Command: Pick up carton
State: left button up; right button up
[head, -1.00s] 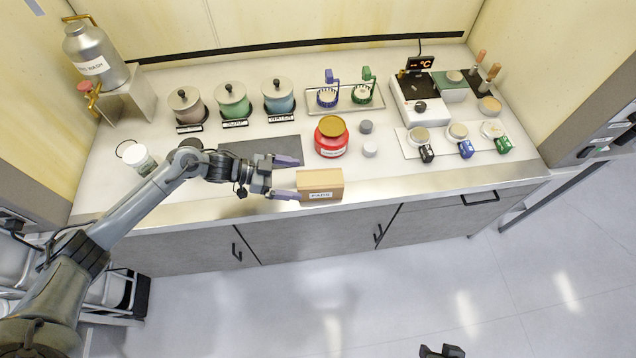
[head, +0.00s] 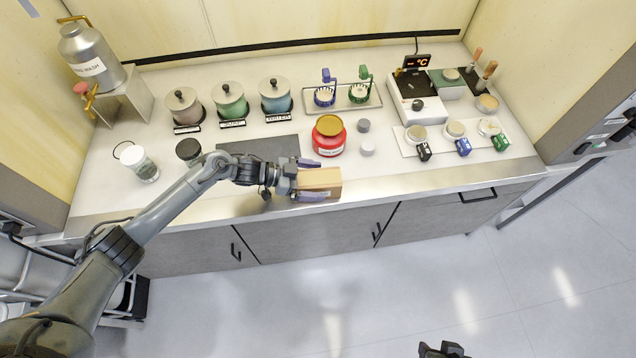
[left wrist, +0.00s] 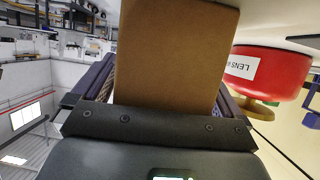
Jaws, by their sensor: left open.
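My left gripper (head: 309,181) is open, with one purple finger on the far side of the carton and the other on the near side. In the left wrist view the carton's brown face (left wrist: 175,50) fills the space between the two fingers. A narrow gap seems to show beside it, but I cannot tell whether either finger touches.
The red jar (head: 329,140) with a gold lid stands close behind the carton. A dark mat (head: 258,147) lies behind my left wrist. The counter right of the carton is clear.

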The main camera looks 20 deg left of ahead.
pick_arm(q)
jog(key=shift+c, duration=0.3)
jog(key=c, duration=1)
jog(key=shift+c, duration=0.8)
jog(key=shift+r, duration=0.2)
